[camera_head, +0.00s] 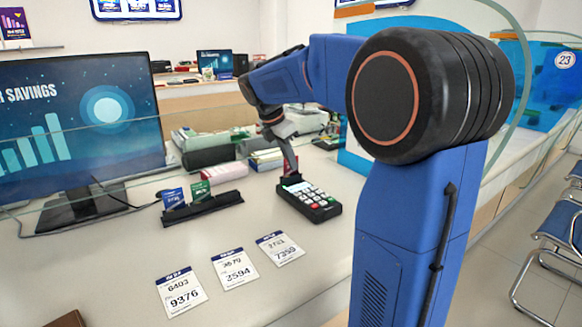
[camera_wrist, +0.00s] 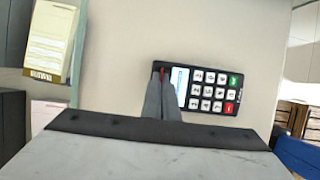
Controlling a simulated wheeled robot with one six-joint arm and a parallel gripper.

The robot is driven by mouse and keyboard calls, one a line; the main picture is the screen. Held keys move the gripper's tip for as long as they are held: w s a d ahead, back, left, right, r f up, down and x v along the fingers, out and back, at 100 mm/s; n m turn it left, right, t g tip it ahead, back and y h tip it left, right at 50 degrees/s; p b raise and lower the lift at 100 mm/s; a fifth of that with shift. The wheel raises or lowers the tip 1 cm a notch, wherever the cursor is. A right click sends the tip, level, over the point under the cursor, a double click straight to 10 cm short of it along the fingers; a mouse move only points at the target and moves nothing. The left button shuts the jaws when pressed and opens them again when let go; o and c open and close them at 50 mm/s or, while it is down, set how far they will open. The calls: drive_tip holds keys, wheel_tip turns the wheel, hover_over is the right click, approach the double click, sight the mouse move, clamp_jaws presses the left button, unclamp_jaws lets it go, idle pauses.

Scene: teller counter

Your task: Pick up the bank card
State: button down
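A thin red edge (camera_wrist: 162,73), which looks like the bank card seen edge-on, shows between my fingertips at the left end of the card terminal. The black card terminal (camera_head: 309,199) has a lit screen and a keypad; it also shows in the wrist view (camera_wrist: 207,91). My gripper (camera_head: 290,173) points down at the terminal's far end. In the wrist view my two grey fingers (camera_wrist: 162,80) are close together, shut on the thin red card. Most of the card is hidden by the fingers and the terminal.
A black holder (camera_head: 203,209) with a blue card (camera_head: 173,198) and a green card (camera_head: 200,190) stands left of the terminal. Number slips (camera_head: 180,291) lie in front. A monitor (camera_head: 80,120) stands at left. Boxes and bundles (camera_head: 222,173) lie behind the terminal.

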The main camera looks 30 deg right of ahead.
wheel_tip(320, 180, up, 10)
drive_tip(key=shift+r, duration=0.1)
idle(0.4)
drive_tip(key=shift+r, duration=2.15)
